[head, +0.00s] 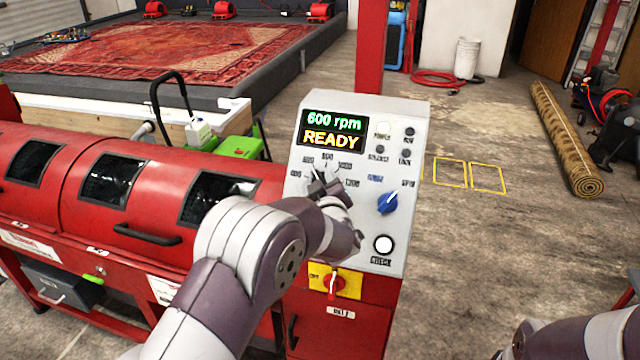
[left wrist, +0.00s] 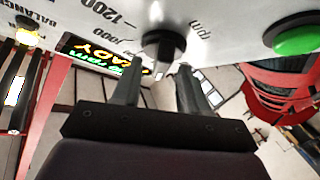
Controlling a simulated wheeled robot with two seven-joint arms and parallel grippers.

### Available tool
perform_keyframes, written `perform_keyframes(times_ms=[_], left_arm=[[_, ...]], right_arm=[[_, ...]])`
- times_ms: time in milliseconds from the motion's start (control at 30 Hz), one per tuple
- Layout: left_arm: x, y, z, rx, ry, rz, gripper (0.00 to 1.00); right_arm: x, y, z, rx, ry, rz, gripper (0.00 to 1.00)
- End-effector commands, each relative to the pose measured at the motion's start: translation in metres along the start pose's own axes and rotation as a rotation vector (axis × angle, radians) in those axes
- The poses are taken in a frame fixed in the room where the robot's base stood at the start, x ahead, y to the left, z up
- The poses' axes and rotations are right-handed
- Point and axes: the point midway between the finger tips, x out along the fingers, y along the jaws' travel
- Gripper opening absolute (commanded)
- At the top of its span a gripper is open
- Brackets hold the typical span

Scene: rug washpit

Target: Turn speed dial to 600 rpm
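The display (head: 333,131) on the grey control panel (head: 410,125) reads "600 rpm" in green and "READY" in orange. The speed dial (head: 318,183), with numbers around it, is partly covered by my left gripper (head: 338,190) in the head view. In the left wrist view the dial is a dark round knob (left wrist: 163,45) just past the fingertips. My left gripper (left wrist: 160,74) has its two fingers apart, with nothing visible held between them. Whether a fingertip touches the knob is unclear. Only part of my right arm shows at the lower right; its gripper is out of view.
A red machine (head: 90,240) stands left. A rolled rug (head: 565,140) lies on the floor at right.

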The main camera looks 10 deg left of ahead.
Motion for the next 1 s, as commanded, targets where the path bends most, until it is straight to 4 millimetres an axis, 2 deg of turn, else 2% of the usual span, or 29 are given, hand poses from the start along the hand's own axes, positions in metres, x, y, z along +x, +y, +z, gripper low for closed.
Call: perform_keyframes(times_ms=[267, 367, 467, 700, 800, 1000], left_arm=[[-0.001, 0.000, 0.000, 0.000, 0.000, 0.000, 0.43], [-0.008, 0.000, 0.001, 0.001, -0.001, 0.001, 0.43], [-0.026, 0.000, 0.001, 0.000, -0.001, 0.002, 0.43], [-0.090, 0.001, 0.002, 0.000, -0.001, 0.004, 0.43], [-0.110, 0.001, 0.001, 0.001, -0.001, 0.004, 0.43], [-0.127, 0.000, 0.000, 0.000, 0.000, 0.000, 0.43]], right_arm=[[0.000, 0.000, 0.000, 0.000, 0.000, 0.000, 0.00], [0.002, 0.000, 0.000, 0.000, 0.000, 0.000, 0.00], [0.005, 0.000, 0.001, 0.000, 0.000, 0.000, 0.00], [0.012, 0.000, 0.001, 0.000, 0.000, 0.000, 0.00], [0.013, 0.000, 0.002, 0.000, 0.000, 0.000, 0.00], [0.014, 0.000, 0.002, 0.000, 0.000, 0.000, 0.00]])
